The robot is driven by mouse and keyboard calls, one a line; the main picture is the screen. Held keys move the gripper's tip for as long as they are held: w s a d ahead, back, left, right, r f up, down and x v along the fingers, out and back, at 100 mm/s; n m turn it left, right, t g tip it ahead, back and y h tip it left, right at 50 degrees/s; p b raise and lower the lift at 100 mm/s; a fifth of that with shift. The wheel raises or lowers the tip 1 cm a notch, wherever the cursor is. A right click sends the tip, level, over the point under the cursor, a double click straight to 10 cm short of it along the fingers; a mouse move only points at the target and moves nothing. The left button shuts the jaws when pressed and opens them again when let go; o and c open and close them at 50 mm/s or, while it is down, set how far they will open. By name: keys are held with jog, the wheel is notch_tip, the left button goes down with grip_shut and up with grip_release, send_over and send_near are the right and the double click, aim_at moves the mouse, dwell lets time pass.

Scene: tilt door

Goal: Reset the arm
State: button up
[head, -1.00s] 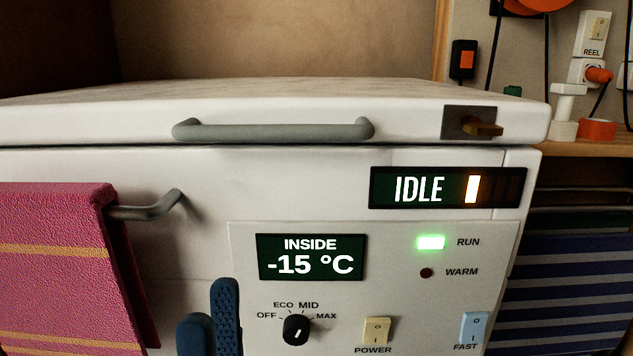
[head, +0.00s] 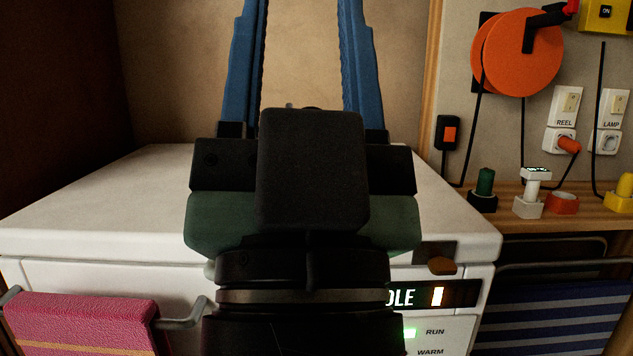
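My gripper (head: 305,60) is raised in front of the white freezer, pointing up, with its two blue fingers wide apart and nothing between them. My wrist and arm cover the middle of the freezer front. The freezer's lid (head: 90,205) lies flat and closed. Its brown latch (head: 442,266) shows at the right of the lid edge. The lid handle is almost wholly hidden behind my arm. The display (head: 436,296) is partly covered; its end letters and one lit bar show.
A pink towel (head: 85,325) hangs on a rail at the front left. On the right, a wooden shelf (head: 530,218) holds several small coloured items below an orange reel (head: 520,50) and wall switches. A striped blue cloth (head: 560,310) hangs below the shelf.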

notch_tip(320, 180, up, 40)
jog(key=p, duration=3.7)
jog(key=shift+s+d+n+p, duration=0.15)
jog(key=shift+d+n+p, duration=0.15)
jog(key=shift+n+p, duration=0.1)
